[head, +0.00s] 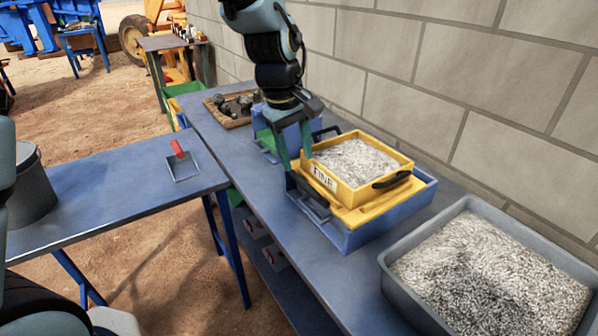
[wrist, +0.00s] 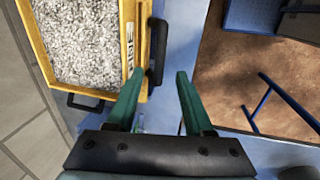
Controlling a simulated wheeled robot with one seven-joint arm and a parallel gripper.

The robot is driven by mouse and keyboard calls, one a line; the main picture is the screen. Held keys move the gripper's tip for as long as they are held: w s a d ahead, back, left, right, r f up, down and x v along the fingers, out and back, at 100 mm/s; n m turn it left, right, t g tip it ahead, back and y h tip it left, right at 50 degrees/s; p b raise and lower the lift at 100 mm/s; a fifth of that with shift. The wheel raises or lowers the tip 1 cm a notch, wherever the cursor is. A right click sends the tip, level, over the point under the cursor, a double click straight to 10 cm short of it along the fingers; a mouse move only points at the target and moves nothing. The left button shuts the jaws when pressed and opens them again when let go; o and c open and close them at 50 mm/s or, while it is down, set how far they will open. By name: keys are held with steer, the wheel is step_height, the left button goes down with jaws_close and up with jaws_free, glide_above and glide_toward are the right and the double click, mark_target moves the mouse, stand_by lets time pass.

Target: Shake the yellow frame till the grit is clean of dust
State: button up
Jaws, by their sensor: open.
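The yellow frame (head: 352,196), labelled "FINE", holds pale speckled grit (head: 354,163) and sits over a blue tray (head: 388,222). Black handles show on its sides. In the wrist view the yellow frame (wrist: 143,38) is at upper left, with the grit (wrist: 82,40) inside. My gripper (head: 294,158) is at the frame's left side, pointing down. In the wrist view my gripper (wrist: 158,78) is open, its green fingers on either side of the line of a black handle (wrist: 158,50). I cannot tell whether the fingers touch the handle.
A large grey tray (head: 398,288) of grit, darker in patches, stands at front right. A wooden tray (head: 235,121) with dark lumps lies behind my gripper. The block wall (head: 470,85) runs close along the bench. The left table (head: 110,200) holds a red-handled scoop (head: 182,163) and a grey bucket (head: 33,190).

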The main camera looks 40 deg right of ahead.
mark_target(303, 181)
steer(key=f, duration=0.3)
steer(key=d+f+p, duration=0.1)
steer(key=f, duration=0.2)
steer(key=shift+s+d+f, duration=0.1)
steer(key=shift+d+f, duration=0.05)
jaws_close()
stand_by(1.3)
